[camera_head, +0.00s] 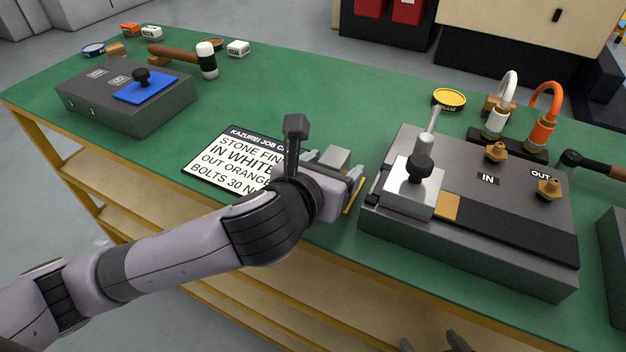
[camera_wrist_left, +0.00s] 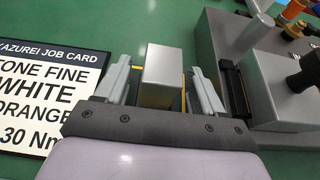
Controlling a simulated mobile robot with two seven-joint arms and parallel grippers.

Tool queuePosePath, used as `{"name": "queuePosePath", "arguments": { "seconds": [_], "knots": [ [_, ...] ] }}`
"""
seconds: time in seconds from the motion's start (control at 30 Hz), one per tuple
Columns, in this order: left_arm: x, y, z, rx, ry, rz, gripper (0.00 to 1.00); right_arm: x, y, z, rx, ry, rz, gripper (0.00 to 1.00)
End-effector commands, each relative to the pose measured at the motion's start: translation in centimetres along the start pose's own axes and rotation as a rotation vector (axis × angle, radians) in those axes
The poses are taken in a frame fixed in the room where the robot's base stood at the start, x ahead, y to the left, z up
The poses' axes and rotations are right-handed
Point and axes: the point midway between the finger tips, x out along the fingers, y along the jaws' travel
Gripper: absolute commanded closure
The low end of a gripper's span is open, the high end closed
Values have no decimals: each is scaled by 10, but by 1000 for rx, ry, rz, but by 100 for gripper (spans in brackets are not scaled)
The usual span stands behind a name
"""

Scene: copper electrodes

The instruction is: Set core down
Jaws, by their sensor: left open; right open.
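The core, a plain grey metal block (camera_head: 336,156), is on the green bench between the job card and the large grey fixture. In the left wrist view the block (camera_wrist_left: 162,76) stands between the two fingers of my left gripper (camera_wrist_left: 164,84), with a visible gap on each side. My left gripper (camera_head: 332,165) is open around it. Yellow lines show on the bench beside the block; its underside is hidden. My right gripper (camera_head: 432,345) shows only as dark fingertips at the bottom edge of the head view, open and empty, in front of the bench.
The grey fixture (camera_head: 480,215) with a silver clamp block (camera_head: 412,190) and brass fittings is close on the right. The job card (camera_head: 235,160) lies left. A grey box with a blue pad (camera_head: 145,88), a mallet (camera_head: 185,57) and a yellow tin (camera_head: 449,98) are farther back.

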Motion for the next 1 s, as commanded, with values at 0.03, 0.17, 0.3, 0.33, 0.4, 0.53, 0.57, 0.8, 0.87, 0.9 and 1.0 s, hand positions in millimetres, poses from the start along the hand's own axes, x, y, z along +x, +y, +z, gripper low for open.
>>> {"name": "queuePosePath", "arguments": {
  "seconds": [0.03,0.17,0.3,0.33,0.4,0.53,0.57,0.8,0.87,0.9,1.0],
  "knots": [
    [-7,0,0,1,0,0,32,-1,0,-1,0,0,0,11],
    [-29,0,1,1,-1,-2,32,-2,0,-3,-1,2,0,11],
    [-55,0,1,0,0,-2,32,-3,0,-5,-2,2,1,11],
    [-61,0,1,0,0,-2,32,-4,0,-5,-2,2,1,11],
    [-73,0,1,0,-1,-3,32,-4,0,-6,-2,2,1,11],
    [-92,0,1,1,0,-1,32,-5,0,-7,-2,1,1,11],
    [-96,0,1,1,-1,-1,32,-5,0,-7,-2,1,1,11],
    [-111,0,0,-1,1,0,32,-6,1,-7,-2,0,1,11],
    [-112,0,0,-1,1,0,32,-6,1,-7,-1,0,1,11],
    [-112,0,0,-1,1,0,32,-6,1,-7,-1,0,1,11],
    [-112,0,0,-1,1,1,32,-6,1,-7,-1,0,1,11]
  ]
}}
